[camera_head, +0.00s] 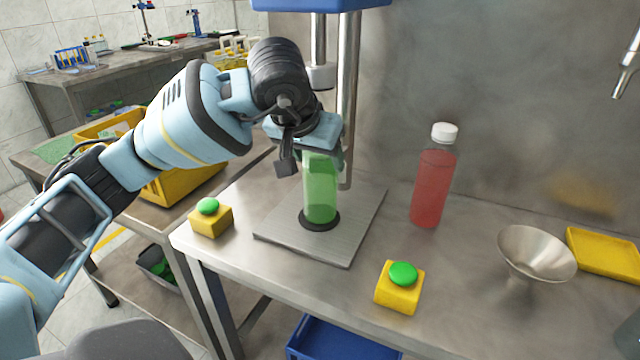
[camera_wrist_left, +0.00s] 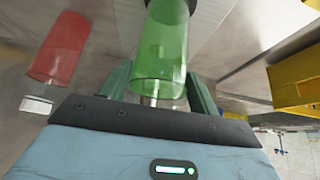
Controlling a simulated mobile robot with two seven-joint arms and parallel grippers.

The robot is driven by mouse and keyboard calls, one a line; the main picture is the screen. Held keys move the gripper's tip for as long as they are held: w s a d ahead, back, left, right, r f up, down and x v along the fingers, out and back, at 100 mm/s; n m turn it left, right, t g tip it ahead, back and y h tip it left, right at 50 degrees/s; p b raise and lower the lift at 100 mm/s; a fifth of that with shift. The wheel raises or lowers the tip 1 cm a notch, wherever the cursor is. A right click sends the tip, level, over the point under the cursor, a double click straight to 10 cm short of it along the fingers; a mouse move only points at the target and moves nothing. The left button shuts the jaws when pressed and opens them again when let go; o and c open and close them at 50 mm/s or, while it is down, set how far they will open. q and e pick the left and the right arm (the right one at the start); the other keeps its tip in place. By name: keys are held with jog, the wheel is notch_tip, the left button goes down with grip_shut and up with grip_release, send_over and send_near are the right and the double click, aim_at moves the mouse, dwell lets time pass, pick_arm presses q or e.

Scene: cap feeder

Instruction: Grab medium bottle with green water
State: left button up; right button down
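The bottle with green water (camera_head: 320,190) stands upright on the black ring of a metal plate (camera_head: 345,240), under a press-like station. It also shows in the left wrist view (camera_wrist_left: 163,50), close up and without a visible cap. My left gripper (camera_head: 322,157) is at the bottle's upper part, with one finger on either side of it. In the wrist view the fingers (camera_wrist_left: 160,85) lie close along the bottle's sides; I cannot tell whether they press on it. My right gripper is not in view.
A red bottle with a white cap (camera_head: 433,180) stands right of the plate. Yellow boxes with green buttons (camera_head: 211,221) (camera_head: 399,290) sit left and front. A metal funnel (camera_head: 537,255) and yellow tray (camera_head: 604,254) are right. Metal columns (camera_head: 348,100) rise behind the green bottle.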

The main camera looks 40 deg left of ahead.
pick_arm(q)
jog(key=c, duration=1.2)
jog(key=shift+r, duration=0.1)
grip_shut()
jog(key=s+d+b, duration=0.4)
jog(key=s+b, duration=0.2)
jog(key=s, duration=1.1)
jog(key=shift+s+r+b, duration=0.2)
jog(key=shift+r+b, duration=0.05)
jog(key=shift+b, duration=0.05)
jog(key=shift+d, duration=0.1)
